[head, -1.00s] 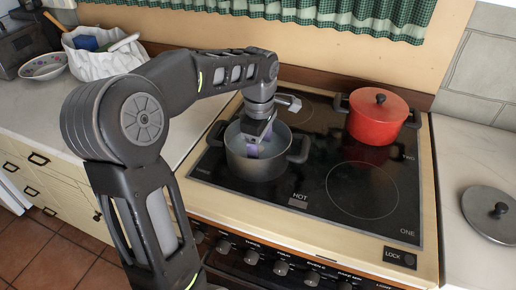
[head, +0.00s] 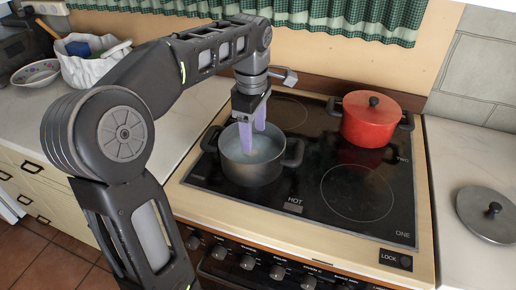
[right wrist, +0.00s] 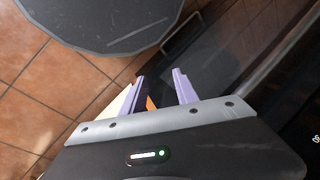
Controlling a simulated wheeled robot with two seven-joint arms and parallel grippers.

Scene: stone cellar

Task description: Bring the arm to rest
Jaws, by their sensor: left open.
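My left arm reaches in from the left over the stove. Its gripper (head: 254,141) points down above the grey pot (head: 252,171), with its two lilac fingers apart and nothing seen between them. The fingertips are over or just inside the pot's opening; I cannot tell exactly. The pot has two side handles, no lid, and a pale inside. My right gripper (right wrist: 158,87) shows in the right wrist view, its lilac fingers apart and empty, with tiled floor and dark surfaces beyond. It is outside the head view.
A red lidded pot (head: 371,121) stands at the back right of the black cooktop (head: 330,225). A loose grey lid (head: 487,213) lies on the right counter. A white bag (head: 92,66) and a bowl (head: 36,74) sit at the left. The front right burner is bare.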

